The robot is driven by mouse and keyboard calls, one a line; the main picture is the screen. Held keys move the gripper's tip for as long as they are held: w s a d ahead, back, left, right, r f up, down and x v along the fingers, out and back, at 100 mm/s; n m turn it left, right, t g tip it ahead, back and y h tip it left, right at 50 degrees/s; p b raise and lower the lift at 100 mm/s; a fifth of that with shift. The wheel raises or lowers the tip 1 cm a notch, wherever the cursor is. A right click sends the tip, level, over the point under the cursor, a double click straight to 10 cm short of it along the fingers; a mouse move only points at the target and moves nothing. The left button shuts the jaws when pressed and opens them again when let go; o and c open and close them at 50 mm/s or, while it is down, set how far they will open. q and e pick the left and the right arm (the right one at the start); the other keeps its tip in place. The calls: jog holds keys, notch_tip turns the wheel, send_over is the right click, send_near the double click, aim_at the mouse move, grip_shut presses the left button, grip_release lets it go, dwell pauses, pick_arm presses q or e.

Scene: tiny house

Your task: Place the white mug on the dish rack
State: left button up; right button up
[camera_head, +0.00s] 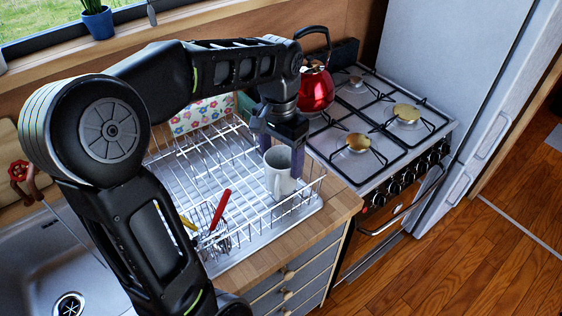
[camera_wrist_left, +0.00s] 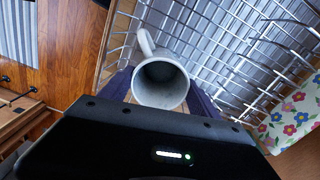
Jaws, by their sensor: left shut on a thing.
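The white mug (camera_head: 279,172) is upright at the right end of the wire dish rack (camera_head: 186,172), inside its rim. I cannot tell whether its base touches the wires. My left gripper (camera_head: 283,150) comes down from above with its fingers at the mug and is shut on it. In the left wrist view the mug (camera_wrist_left: 160,84) sits between the fingers (camera_wrist_left: 160,92), its open mouth toward the camera and its handle pointing away. The rack (camera_wrist_left: 240,45) lies beyond and beside it. My right gripper is not in view.
A red kettle (camera_head: 316,90) stands on the stove (camera_head: 372,128) just right of my left gripper. Utensils with a red handle (camera_head: 220,210) stand at the rack's front. A flowered cloth or board (camera_head: 200,114) is behind the rack. The sink (camera_head: 50,262) is at left.

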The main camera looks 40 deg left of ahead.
pick_arm(q)
jog(key=shift+f, duration=0.8)
jog(key=shift+f, duration=0.2)
jog(key=o, duration=1.7)
jog(key=shift+r, duration=0.1)
